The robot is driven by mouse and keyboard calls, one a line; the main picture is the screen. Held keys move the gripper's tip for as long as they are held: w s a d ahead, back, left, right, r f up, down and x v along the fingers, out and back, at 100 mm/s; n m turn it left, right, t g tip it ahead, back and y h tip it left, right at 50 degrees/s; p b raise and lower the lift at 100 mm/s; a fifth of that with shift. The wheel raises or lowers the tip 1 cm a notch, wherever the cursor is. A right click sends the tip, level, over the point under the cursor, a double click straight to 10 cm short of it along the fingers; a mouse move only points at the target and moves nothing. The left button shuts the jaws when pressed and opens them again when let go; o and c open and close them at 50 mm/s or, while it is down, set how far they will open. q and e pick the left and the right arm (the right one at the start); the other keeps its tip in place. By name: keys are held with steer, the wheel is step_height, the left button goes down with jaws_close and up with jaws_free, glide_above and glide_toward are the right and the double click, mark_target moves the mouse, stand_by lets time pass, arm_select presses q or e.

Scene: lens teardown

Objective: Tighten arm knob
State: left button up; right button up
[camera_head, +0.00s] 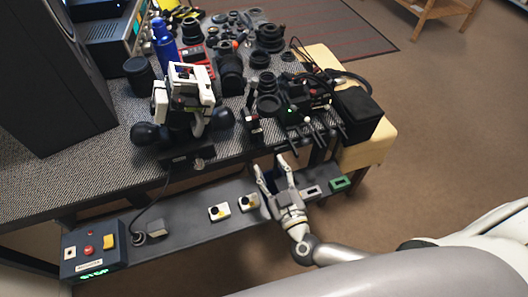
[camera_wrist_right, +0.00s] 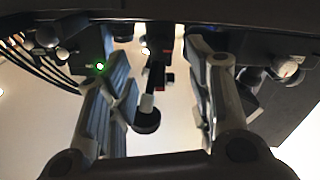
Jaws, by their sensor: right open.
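My right gripper (camera_head: 270,166) is open and points up toward the table's front edge, above the low shelf. In the right wrist view the two fingers (camera_wrist_right: 160,75) stand apart with a gap between them. A dark round knob-like part (camera_wrist_right: 147,120) with a pale stem shows in that gap, apart from both fingers; I cannot tell its depth or whether it is the arm knob. A black jointed apparatus (camera_head: 292,104) with several rods and small knobs stands on the table just behind the gripper. My left gripper is not in view.
The grey table (camera_head: 60,186) carries a white device (camera_head: 188,86), a blue bottle (camera_head: 164,43) and several lens parts. The low shelf (camera_head: 188,218) holds a control box (camera_head: 92,250) and small switches. The floor at right is clear.

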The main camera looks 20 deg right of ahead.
mark_target(263, 150)
steer(key=w, duration=0.6)
steer(key=shift+w+a, duration=0.1)
steer(key=shift+w, duration=0.05)
steer(key=c, duration=1)
steer(key=shift+c, duration=0.2)
